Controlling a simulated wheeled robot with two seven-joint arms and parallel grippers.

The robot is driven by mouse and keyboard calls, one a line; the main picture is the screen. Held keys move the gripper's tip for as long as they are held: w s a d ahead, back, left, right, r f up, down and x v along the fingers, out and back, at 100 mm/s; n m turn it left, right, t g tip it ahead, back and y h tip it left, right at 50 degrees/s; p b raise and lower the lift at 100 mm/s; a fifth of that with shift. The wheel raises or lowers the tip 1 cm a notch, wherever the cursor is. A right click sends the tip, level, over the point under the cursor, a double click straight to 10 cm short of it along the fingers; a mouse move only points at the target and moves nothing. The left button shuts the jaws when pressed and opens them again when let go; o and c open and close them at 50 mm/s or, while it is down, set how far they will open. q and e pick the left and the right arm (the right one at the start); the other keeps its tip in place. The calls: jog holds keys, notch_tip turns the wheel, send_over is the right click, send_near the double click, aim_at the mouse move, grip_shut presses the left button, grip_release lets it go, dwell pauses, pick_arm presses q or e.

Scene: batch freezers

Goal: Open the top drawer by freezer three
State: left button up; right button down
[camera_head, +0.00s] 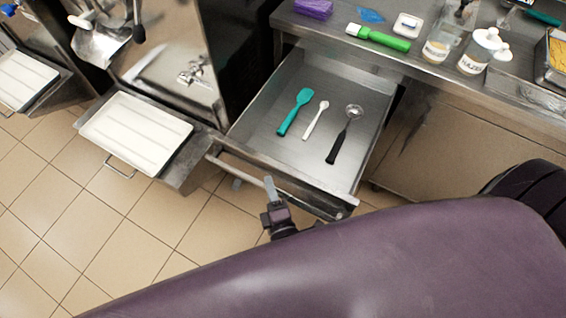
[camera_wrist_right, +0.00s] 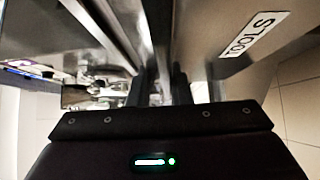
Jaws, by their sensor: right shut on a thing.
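The top drawer (camera_head: 345,85) is pulled out from under the steel counter. Inside lie a teal spatula (camera_head: 295,111), a small white spoon (camera_head: 316,119) and a black-handled scoop (camera_head: 345,134). Its handle bar (camera_head: 240,170) runs along the front. My right gripper (camera_head: 270,186) is at this bar, shut on it. In the right wrist view the fingers (camera_wrist_right: 160,92) close around the bar, and a TOOLS label (camera_wrist_right: 255,34) shows on the drawer front. My left gripper is not in view.
A white tray (camera_head: 135,132) sits on a ledge before the freezer (camera_head: 175,65), left of the drawer. The counter (camera_head: 445,72) holds a green-handled tool (camera_head: 378,38) and labelled jars (camera_head: 479,52). The tiled floor (camera_head: 130,225) at left is clear.

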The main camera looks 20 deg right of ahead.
jog(key=shift+s+a, duration=1.7)
jog(key=shift+a, duration=0.25)
jog(key=c, duration=1.3)
grip_release()
